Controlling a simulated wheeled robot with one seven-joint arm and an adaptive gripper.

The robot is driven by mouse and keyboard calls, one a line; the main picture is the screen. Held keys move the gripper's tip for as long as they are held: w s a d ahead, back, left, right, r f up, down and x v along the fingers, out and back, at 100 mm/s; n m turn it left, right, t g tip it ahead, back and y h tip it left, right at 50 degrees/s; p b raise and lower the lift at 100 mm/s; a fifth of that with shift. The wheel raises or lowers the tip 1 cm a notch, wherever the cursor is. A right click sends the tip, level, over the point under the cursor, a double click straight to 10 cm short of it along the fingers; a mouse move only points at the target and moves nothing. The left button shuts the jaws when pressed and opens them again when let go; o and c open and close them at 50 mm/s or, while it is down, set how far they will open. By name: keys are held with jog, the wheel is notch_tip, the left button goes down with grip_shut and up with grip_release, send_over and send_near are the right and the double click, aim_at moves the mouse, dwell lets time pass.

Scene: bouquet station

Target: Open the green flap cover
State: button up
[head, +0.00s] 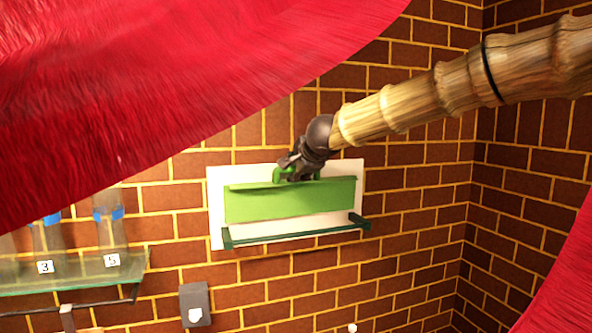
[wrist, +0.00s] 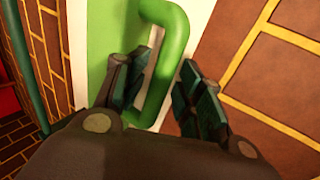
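The green flap cover (head: 290,203) is a flat panel on a white backing plate (head: 215,210) fixed to the brick wall. A strip of white plate shows below it. A round green handle stands at its upper edge, partly hidden by my gripper (head: 291,171). In the wrist view the handle (wrist: 172,62) is a thick bent bar beside the green panel (wrist: 108,40). My gripper (wrist: 168,75) has its two dark fingers apart, one on each side of the bar. A gap shows at the right finger; contact at the left finger is unclear.
A dark green rail (head: 295,237) juts out below the flap. A glass shelf (head: 75,278) with numbered vessels is at lower left, and a dark grey box (head: 195,304) is on the wall. Large red cloth-like shapes (head: 150,80) block the upper left and lower right.

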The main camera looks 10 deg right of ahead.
jog(key=shift+f, duration=0.1)
jog(key=v, duration=1.2)
